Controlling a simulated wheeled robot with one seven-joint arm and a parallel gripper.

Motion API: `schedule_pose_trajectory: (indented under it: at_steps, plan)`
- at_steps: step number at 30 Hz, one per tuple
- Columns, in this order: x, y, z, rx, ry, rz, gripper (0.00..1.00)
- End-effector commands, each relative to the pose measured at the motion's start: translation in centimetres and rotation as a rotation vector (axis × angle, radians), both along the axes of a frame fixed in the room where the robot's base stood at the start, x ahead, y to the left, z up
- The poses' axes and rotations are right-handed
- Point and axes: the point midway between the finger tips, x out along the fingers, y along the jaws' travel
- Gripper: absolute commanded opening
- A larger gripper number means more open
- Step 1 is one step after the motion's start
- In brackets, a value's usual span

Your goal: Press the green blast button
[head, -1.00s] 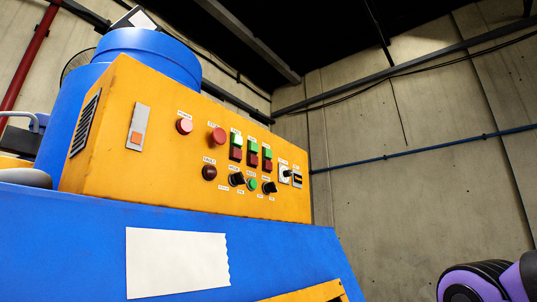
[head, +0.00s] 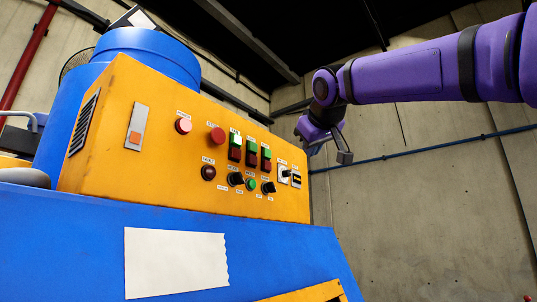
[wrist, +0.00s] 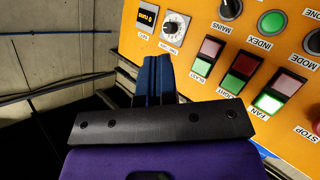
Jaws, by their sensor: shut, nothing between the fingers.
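My gripper (wrist: 155,62) shows as two blue fingers held together, empty, left of the blast pair in the wrist view. In the head view my gripper (head: 314,149) is just right of the panel's right end, partly hidden by its own wrist. A gap shows between fingers and button in the wrist view.
The LIGHT pair (wrist: 240,72) and the brightly lit FAN pair (wrist: 275,90) stand close beside the blast pair. A white dial (wrist: 175,23) and a small display (wrist: 148,17) are near the fingers. The blue machine body (head: 80,235) juts out below the orange panel (head: 110,180).

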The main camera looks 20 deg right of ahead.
Motion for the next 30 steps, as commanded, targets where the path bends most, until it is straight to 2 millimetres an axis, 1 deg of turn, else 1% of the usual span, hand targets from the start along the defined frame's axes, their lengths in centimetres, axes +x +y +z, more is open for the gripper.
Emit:
schedule_pose_trajectory:
  at_steps: [1,4,13,17,22,30]
  plan:
    - [0.2,0.1,0.6,-0.004,-0.012,0.002,0.0]
    - [0.3,0.2,1.2,-0.01,-0.023,0.002,0.0]
    - [0.3,0.2,1.1,-0.009,-0.022,0.001,0.0]
    - [0.7,0.5,1.1,-0.009,-0.021,0.002,0.0]
    - [2.1,1.5,1.1,-0.009,-0.021,0.003,0.0]
    - [4.9,3.4,1.1,-0.009,-0.021,0.002,0.0]
